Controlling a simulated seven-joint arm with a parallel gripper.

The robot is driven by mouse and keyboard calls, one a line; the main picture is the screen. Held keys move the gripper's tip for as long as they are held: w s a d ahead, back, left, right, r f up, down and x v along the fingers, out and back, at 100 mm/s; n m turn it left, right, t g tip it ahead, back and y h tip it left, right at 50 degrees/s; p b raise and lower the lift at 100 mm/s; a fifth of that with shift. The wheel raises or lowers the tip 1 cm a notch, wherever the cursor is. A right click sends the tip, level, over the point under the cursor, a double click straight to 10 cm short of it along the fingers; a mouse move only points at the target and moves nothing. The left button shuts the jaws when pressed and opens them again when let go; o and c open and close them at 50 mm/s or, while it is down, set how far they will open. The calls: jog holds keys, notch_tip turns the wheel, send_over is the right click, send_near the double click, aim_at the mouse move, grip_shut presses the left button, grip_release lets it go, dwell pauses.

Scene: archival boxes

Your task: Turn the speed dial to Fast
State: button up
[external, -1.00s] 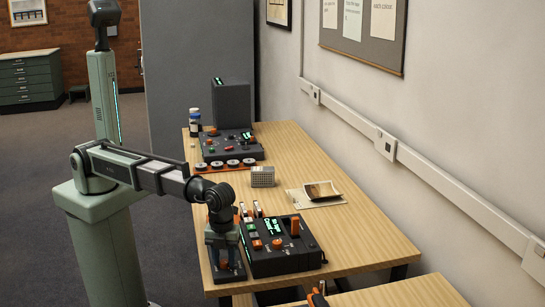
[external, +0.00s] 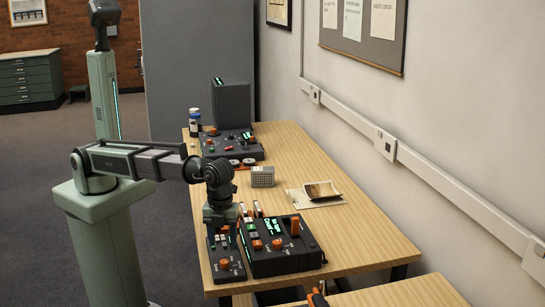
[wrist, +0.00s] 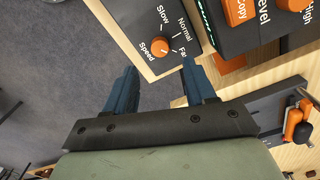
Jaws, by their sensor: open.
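The speed dial (wrist: 161,46) is an orange knob on a small dark panel (wrist: 150,18) marked Speed, Slow, Normal and a partly covered Fast. I cannot tell surely which mark the knob points to. In the external view the orange dial (external: 224,264) shows at the near end of the panel. My gripper (wrist: 160,76) is open and empty, with its two blue fingers apart and the dial just beyond them. In the external view my gripper (external: 221,238) points down over the far part of the panel, apart from the dial.
A larger dark control box (external: 284,258) with a lit screen and orange controls stands close on the right. A grey block (external: 262,177) and a paper with a photo (external: 320,192) lie farther back.

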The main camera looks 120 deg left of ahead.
notch_tip(320, 180, up, 7)
dwell(0.4)
jog(key=shift+f, duration=0.15)
